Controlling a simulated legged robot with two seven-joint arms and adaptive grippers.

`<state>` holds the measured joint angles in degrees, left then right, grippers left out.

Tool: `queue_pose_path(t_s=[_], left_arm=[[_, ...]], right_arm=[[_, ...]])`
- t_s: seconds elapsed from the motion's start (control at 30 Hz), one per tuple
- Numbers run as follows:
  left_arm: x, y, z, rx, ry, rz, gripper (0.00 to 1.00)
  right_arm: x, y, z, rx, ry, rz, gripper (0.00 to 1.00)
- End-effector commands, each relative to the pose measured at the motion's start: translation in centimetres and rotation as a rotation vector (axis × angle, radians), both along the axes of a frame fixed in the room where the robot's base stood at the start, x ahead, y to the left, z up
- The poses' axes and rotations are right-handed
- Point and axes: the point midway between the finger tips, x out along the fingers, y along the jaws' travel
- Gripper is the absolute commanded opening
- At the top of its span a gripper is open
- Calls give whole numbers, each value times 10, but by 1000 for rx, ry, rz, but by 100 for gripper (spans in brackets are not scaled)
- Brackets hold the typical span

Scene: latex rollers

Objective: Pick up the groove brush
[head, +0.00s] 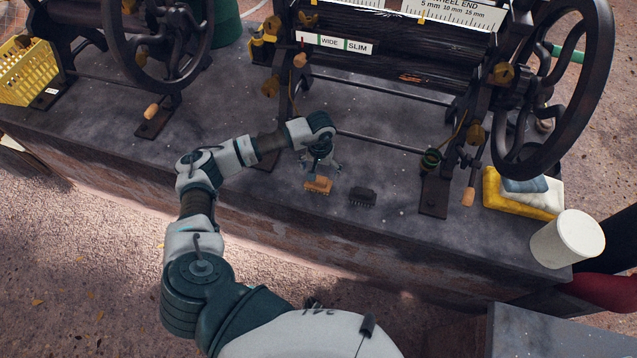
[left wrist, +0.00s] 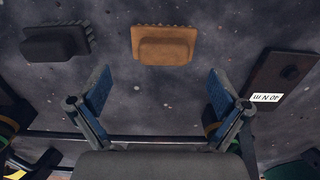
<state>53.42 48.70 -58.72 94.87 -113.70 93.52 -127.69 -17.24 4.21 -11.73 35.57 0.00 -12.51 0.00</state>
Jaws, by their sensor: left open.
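Two small brushes lie on the dark stone worktop: a tan-orange one (head: 318,185) and a black one (head: 362,197) to its right. I cannot tell which is called the groove brush. My left gripper (head: 321,168) is open and empty, just above and behind the tan-orange brush. In the left wrist view the gripper's two blue-padded fingers (left wrist: 160,92) are spread wide. The tan-orange brush (left wrist: 163,45) lies beyond the fingertips, roughly centred between them. The black brush (left wrist: 56,43) lies to the left. My right gripper is not in view.
A roller machine (head: 400,50) with a large handwheel (head: 597,90) stands behind the brushes. A yellow basket (head: 28,72) is far left. The worktop's front edge is close to the brushes.

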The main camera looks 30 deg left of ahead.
Motion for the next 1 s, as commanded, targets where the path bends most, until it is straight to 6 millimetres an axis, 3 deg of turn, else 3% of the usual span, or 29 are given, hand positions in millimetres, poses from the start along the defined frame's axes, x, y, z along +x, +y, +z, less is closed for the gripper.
queue_pose_path(t_s=[0.1, 0.3, 0.6, 0.73, 0.87, 1.0], left_arm=[[0, 2, -19, -4, 2, 1, 100], [-1, 5, -35, -8, 3, 1, 100], [-4, 4, -76, -7, 2, 1, 100], [-4, 3, -82, -2, 3, 2, 100], [-5, 4, -83, -1, 6, 1, 100], [-5, 5, -84, -4, 7, 0, 69]], right_arm=[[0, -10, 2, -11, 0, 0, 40], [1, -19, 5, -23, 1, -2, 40], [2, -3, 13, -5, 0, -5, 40], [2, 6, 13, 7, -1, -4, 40], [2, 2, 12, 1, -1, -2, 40], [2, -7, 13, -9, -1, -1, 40]])
